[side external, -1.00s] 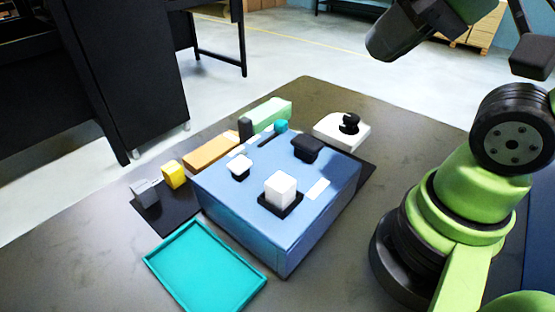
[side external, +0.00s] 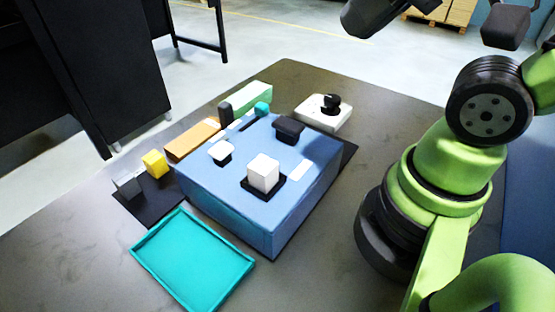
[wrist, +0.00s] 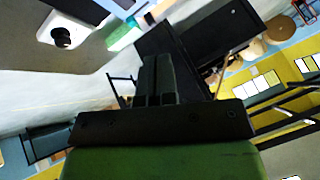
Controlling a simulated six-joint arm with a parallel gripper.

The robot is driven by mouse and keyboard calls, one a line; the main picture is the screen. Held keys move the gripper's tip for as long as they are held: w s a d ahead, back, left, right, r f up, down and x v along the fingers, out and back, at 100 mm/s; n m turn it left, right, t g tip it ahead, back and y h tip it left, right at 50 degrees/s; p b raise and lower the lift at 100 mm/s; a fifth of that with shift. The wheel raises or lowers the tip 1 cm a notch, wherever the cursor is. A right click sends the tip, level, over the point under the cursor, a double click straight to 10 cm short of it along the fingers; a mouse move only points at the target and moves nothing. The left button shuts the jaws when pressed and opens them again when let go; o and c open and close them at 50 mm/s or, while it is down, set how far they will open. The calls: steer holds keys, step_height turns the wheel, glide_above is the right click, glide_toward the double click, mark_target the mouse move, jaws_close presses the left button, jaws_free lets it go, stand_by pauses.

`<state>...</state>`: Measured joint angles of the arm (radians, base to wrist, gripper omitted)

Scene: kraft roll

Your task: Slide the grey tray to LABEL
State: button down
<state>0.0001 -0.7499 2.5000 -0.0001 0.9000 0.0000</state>
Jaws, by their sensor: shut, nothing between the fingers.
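I see no tray that is clearly grey and no readable label. A teal tray (side external: 193,262) with a raised rim lies flat and empty on the dark table, in front of the blue box (side external: 268,215). A small grey block (side external: 128,185) sits on a dark mat left of the box. In the wrist view my gripper (wrist: 158,62) is shut and empty, its dark fingers together. It points past the table toward black furniture. My fingertips cannot be made out in the side view; they appear well away from the tray.
The blue box carries a white cube (side external: 263,172), a black knob (side external: 289,128) and other small parts. Yellow (side external: 154,164), orange (side external: 193,138) and green (side external: 245,99) blocks stand along its left and far sides. A white device (side external: 323,113) stands behind. The table (side external: 90,265) left of the tray is bare.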

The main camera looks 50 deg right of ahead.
steer(key=c, duration=1.3)
jaws_free()
steer(key=shift+w+r, duration=0.1)
steer(key=shift+w, duration=0.1)
steer(key=o, duration=0.4)
steer(key=shift+n+g, duration=0.4)
steer(key=shift+g, duration=0.4)
steer(key=w, duration=0.2)
steer(key=w+r, duration=0.1)
steer(key=w, duration=0.2)
steer(key=shift+w+d+r, duration=0.2)
steer(key=shift+w, duration=0.1)
steer(key=n+g+h, duration=0.2)
steer(key=n+g, duration=0.1)
steer(key=g, duration=0.3)
glide_above(226, 116)
steer(key=w+d, duration=0.1)
step_height(226, 116, down, 16)
steer(key=shift+d+f, duration=0.1)
step_height(226, 116, down, 10)
steer(key=shift+w+f, duration=0.15)
steer(key=shift+f, duration=0.05)
